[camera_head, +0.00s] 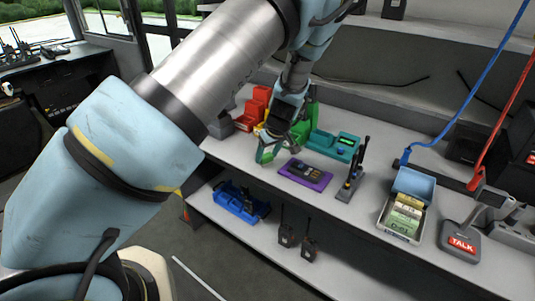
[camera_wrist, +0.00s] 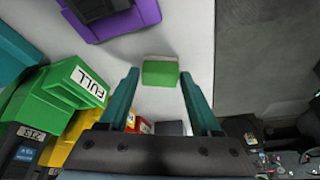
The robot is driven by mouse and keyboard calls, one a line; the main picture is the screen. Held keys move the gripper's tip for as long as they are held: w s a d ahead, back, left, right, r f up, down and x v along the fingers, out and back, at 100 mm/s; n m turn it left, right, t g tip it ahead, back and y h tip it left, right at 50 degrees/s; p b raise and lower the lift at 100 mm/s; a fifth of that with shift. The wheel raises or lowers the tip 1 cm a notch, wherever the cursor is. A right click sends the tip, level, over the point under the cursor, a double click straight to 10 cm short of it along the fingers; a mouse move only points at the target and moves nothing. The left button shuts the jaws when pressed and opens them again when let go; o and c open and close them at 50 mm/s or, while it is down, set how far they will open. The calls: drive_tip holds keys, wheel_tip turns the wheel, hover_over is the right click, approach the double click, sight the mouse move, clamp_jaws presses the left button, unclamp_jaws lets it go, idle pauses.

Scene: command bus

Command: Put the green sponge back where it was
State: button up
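The green sponge (camera_wrist: 160,74) is a small block with a pale far edge, seen over the white shelf in the wrist view. My gripper (camera_wrist: 159,71) has its two teal fingers spread, one on each side of the sponge, with a visible gap at both sides. In the head view my gripper (camera_head: 269,147) points down over the front part of the upper shelf, left of the purple device. There I cannot clearly tell the sponge from the greenish fingers. How high the fingertips are above the shelf is hard to tell.
A green bin labelled FULL (camera_wrist: 62,92) and red bins (camera_head: 253,105) stand close behind. The shelf's front edge is near. A blue tray (camera_head: 241,201) is on the lower shelf (camera_head: 345,250).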

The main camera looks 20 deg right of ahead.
drive_tip(key=o, duration=0.3)
drive_tip(key=shift+r, duration=0.1)
drive_tip(key=b+v, duration=0.2)
drive_tip(key=v, duration=1)
drive_tip(key=w+a+g, duration=0.3)
drive_tip(key=a, duration=1.7)
drive_tip(key=s+a+r+m, duration=0.1)
drive_tip(key=s+a, duration=0.3)
drive_tip(key=a, duration=0.4)
drive_tip(key=s+a+r+m, duration=0.1)
drive_tip(key=s+a+r, duration=0.2)
drive_tip(key=a, duration=0.6)
drive_tip(key=shift+s+m+h, duration=0.3)
drive_tip(key=shift+s, duration=0.4)
drive_tip(key=shift+a, duration=0.1)
